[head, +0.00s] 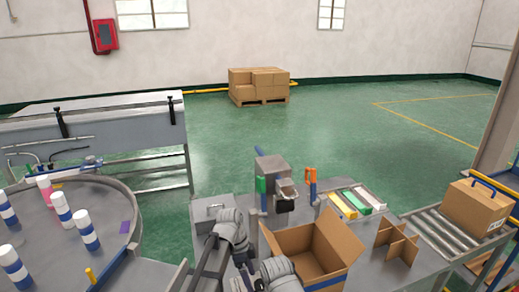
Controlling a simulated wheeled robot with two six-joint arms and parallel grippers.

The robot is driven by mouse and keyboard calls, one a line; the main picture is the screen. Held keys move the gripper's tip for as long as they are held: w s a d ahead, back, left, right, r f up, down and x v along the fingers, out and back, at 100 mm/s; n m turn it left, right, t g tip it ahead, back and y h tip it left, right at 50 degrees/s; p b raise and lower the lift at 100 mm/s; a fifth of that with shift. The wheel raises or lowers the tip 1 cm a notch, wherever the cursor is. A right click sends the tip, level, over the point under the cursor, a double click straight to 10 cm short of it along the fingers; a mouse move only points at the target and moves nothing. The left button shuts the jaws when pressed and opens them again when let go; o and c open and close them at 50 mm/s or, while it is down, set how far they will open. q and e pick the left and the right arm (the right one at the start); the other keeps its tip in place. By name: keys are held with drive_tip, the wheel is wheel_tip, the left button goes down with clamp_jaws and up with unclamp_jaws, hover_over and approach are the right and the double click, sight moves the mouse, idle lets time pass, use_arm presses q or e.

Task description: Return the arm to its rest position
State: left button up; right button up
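Two grey jointed parts of my arms show at the bottom middle of the head view. One (230,232) stands in front of the grey bench, and the other (280,272) is lower, against the left side of an open cardboard box (342,240). Dark, thin parts lie between and below them, at the picture's lower edge. I cannot make out fingertips on either arm, so the grippers' openings are unclear. I see nothing clearly held.
A round table (122,192) at left carries several white-and-blue cans (85,230) and a pink one (46,190). A bench device (272,170), coloured packs (358,202), a cardboard divider (396,242) and a roller conveyor (440,236) with a closed carton (476,206) are to the right.

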use_arm(q)
drive_tip(key=s+a+n+t+y, duration=0.1)
drive_tip(key=s+n+y, duration=0.3)
drive_tip(key=s+n, duration=1)
drive_tip(key=shift+s+a+f, duration=0.35)
drive_tip(key=shift+a, duration=0.5)
